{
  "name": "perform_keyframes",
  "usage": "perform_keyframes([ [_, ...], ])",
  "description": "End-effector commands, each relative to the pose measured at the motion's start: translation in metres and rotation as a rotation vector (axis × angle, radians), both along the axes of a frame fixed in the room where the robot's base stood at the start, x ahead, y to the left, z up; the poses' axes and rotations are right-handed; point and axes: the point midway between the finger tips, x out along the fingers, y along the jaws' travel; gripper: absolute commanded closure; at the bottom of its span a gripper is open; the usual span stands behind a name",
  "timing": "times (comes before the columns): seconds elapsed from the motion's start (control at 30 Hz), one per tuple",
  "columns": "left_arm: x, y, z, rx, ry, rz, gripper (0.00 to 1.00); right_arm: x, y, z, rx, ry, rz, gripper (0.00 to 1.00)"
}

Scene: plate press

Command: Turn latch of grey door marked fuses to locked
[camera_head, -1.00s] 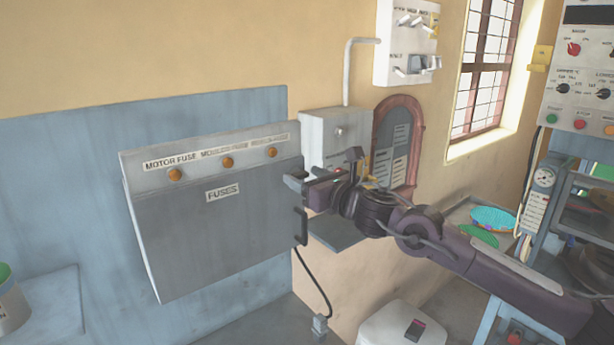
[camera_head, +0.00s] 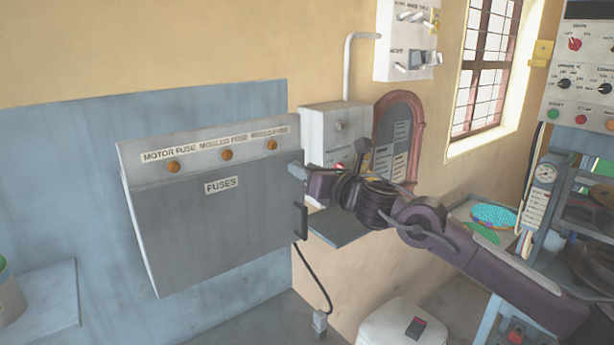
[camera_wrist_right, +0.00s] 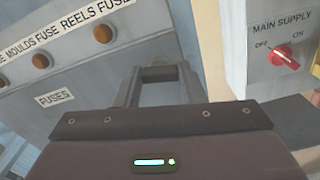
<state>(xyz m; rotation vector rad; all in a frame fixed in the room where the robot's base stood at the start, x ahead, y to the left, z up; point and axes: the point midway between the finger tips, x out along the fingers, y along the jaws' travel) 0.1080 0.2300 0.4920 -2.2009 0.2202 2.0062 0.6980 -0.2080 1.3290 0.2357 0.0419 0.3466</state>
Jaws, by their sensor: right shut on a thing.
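The grey door marked FUSES (camera_head: 215,225) hangs on the grey fuse box on the wall and looks closed. It has a dark handle (camera_head: 301,221) on its right edge. My right gripper (camera_head: 297,172) is at the door's upper right edge, above the handle. In the right wrist view its two fingers (camera_wrist_right: 158,86) are shut on a small grey piece (camera_wrist_right: 158,72) at the box's edge, which appears to be the latch. The fingers hide most of it, so its turn cannot be read. The FUSES label (camera_wrist_right: 54,98) shows left of the fingers. My left gripper is not in view.
Orange lamps (camera_head: 227,155) line the box's top. Right of it is a smaller grey box (camera_head: 325,130); the wrist view shows a MAIN SUPPLY red knob (camera_wrist_right: 284,57). A grey shelf (camera_head: 340,228) sits below my right arm. A cable (camera_head: 318,275) hangs below the door.

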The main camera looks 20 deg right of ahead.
Motion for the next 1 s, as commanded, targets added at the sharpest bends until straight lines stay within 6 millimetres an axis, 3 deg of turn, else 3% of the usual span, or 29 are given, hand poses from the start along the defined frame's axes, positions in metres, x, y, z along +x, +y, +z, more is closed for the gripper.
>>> perform_keyframes([
  [0.4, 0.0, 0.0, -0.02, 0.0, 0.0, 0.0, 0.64, 0.001, -0.002, -0.002, 0.373, 0.134, 0.0, 0.86],
  [1.0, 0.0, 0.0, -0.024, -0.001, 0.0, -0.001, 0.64, 0.001, -0.003, -0.003, 0.906, 0.328, -0.001, 0.86],
])
